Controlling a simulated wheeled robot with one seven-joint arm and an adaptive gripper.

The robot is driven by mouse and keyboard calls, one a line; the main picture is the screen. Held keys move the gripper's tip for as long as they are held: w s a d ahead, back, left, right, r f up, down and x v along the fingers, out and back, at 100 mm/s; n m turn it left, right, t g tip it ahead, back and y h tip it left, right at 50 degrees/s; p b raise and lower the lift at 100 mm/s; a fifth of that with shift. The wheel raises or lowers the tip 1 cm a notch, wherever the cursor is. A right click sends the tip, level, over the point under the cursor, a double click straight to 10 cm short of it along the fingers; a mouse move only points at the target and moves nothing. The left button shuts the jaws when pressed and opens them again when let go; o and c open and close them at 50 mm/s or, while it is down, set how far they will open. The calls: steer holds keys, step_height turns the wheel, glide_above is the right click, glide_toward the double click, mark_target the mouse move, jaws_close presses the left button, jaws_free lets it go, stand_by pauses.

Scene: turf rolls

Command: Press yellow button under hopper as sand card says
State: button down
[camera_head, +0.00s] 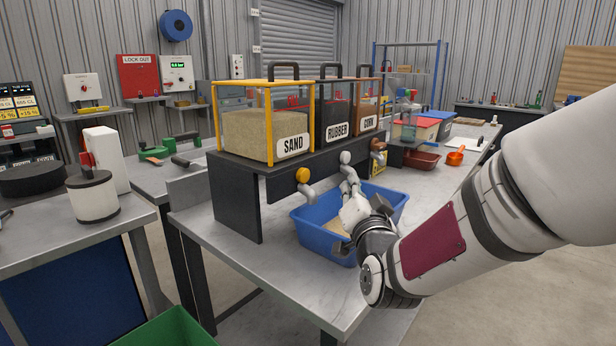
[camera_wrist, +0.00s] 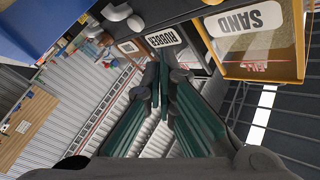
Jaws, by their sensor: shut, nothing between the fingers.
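The yellow button (camera_head: 302,175) is a round knob under the sand hopper (camera_head: 262,125), on the front of the dark stand. A white-grey knob (camera_head: 346,158) sits under the rubber hopper (camera_head: 337,118), and a brown one (camera_head: 378,146) under the cork hopper (camera_head: 368,105). My gripper (camera_wrist: 160,85) has its green fingers together and empty. In the wrist view the RUBBER and SAND labels show upside down beyond it. In the head view my wrist is over the blue tub, right of the yellow button and apart from it. My fingertips are hard to make out there. I cannot find a readable sand card.
The blue tub (camera_head: 312,235) stands below the hoppers with some tan material inside. A yellow sign sits partly hidden behind it. An orange cup (camera_head: 455,158) and a brown-red tray (camera_head: 421,161) lie farther right. A green bin (camera_head: 168,330) is at the lower left.

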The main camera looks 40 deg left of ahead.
mark_target(314, 191)
steer(key=a, duration=0.8)
steer(key=shift+w+p, duration=0.25)
steer(key=shift+p, duration=0.15)
steer(key=shift+a, duration=0.1)
stand_by(0.9)
steer(key=shift+a+b, duration=0.3)
steer(key=shift+b, duration=0.1)
steer(key=shift+a, duration=0.65)
stand_by(1.2)
steer(key=shift+d+b, duration=0.15)
steer(key=shift+b, duration=0.15)
steer(key=shift+d+b, duration=0.45)
steer(key=shift+d, duration=0.45)
steer(key=shift+s+d+b, duration=0.15)
steer(key=shift+d+b, duration=0.5)
steer(key=shift+d, duration=0.6)
steer(key=shift+s+d+b, duration=0.1)
steer(key=shift+d+b, duration=0.5)
steer(key=shift+d, duration=0.6)
